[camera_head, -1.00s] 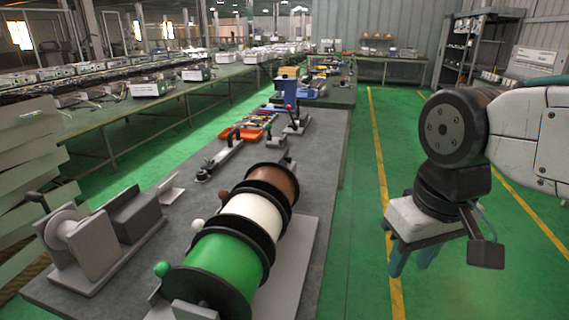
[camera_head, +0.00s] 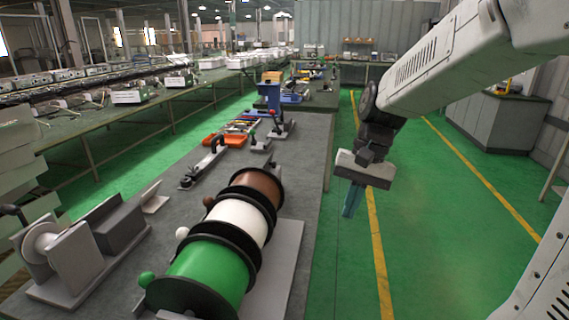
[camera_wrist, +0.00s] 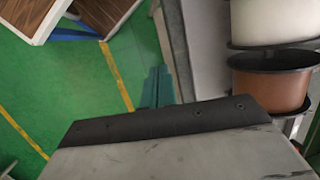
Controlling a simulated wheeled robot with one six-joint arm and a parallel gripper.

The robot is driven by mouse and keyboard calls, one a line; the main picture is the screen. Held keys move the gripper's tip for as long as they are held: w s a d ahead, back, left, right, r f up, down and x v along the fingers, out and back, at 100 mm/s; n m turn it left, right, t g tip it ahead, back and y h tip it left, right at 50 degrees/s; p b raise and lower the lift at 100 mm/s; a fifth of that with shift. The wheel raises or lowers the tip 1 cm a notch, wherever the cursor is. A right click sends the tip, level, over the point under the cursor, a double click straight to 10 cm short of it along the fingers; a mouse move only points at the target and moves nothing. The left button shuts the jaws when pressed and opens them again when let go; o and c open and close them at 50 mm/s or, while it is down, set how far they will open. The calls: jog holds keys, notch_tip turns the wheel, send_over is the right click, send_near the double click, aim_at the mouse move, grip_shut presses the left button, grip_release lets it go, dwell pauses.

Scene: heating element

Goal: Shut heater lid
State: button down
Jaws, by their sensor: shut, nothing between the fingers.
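My gripper (camera_head: 351,202) hangs over the green floor, to the right of the workbench and clear of it. Its teal fingers are together with nothing between them, and they also show in the wrist view (camera_wrist: 157,88). No heater or heater lid can be made out with certainty. A dark grey box (camera_head: 121,226) is on the bench at the left, with a small light plate (camera_head: 152,198) tilted up beside it. I cannot tell whether these belong to a heater.
The workbench (camera_head: 290,205) holds green (camera_head: 208,273), white (camera_head: 239,220) and brown (camera_head: 259,184) spools, a white reel (camera_head: 42,241), and hand tools behind them. The brown spool (camera_wrist: 272,88) shows in the wrist view. The floor right of the bench is open, with yellow lines.

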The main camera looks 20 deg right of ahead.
jog(key=w+d+f+m+t+y, duration=0.1)
jog(key=w+d+f+m+y, duration=0.2)
jog(key=w, duration=0.5)
jog(key=w+d+f+m+t, duration=0.1)
jog(key=w+d+m, duration=0.1)
jog(key=w+m, duration=0.45)
jog(key=w+d+f+m+t+y, duration=0.2)
jog(key=w+d, duration=0.1)
jog(key=w, duration=0.7)
jog(key=w+d+r+m+t, duration=0.2)
jog(key=w+r+m+t, duration=0.15)
jog(key=w+m, duration=0.35)
jog(key=w+a+f, duration=0.5)
jog(key=w+a, duration=0.2)
jog(key=a, duration=0.4)
jog(key=shift+g+y, duration=0.4)
jog(key=shift+g, duration=0.05)
jog(key=shift+a+n, duration=0.1)
jog(key=shift+n, duration=0.15)
